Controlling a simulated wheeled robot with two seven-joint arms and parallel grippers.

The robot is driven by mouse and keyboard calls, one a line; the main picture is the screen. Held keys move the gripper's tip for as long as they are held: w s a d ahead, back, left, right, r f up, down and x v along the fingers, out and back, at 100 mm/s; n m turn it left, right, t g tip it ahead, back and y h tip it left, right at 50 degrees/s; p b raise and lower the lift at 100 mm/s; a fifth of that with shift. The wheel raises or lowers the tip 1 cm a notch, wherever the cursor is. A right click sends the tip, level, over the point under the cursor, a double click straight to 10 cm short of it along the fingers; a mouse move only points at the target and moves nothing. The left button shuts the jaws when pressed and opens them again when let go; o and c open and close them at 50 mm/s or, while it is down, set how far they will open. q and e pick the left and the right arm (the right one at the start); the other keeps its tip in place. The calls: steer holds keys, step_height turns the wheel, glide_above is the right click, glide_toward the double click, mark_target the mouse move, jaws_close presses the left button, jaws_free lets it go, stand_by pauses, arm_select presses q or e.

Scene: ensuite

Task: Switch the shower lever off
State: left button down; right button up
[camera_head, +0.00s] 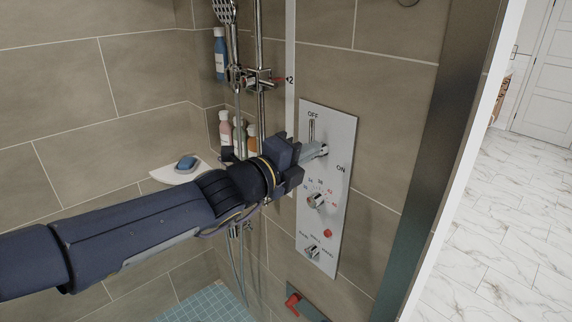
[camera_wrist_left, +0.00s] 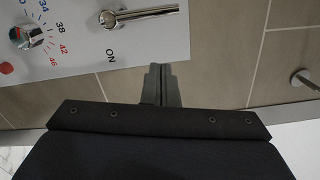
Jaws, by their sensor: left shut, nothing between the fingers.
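The shower control panel (camera_head: 337,225) is a pale plate on the tiled wall, with OFF printed at its top and ON at its right side. The chrome shower lever (camera_head: 311,129) points up toward OFF. In the left wrist view the lever (camera_wrist_left: 148,13) shows its round pivot and its handle lying toward the right. My left gripper (camera_head: 316,151) is shut and empty, in front of the panel by the lever's pivot, which it partly hides. In the wrist view its fingertips (camera_wrist_left: 160,72) are apart from the lever in the picture; contact cannot be told. My right gripper is out of view.
A temperature dial (camera_head: 315,200), a red button (camera_head: 327,233) and a lower knob (camera_head: 312,252) are below the lever. The shower rail (camera_head: 259,105) and several bottles are left of the panel. A dark frame edge (camera_head: 420,150) stands to its right.

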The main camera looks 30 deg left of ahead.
arm_select(q)
steer(key=p+v, duration=0.1)
steer(key=v, duration=0.6)
steer(key=shift+d, duration=0.2)
steer(key=shift+r, duration=0.15)
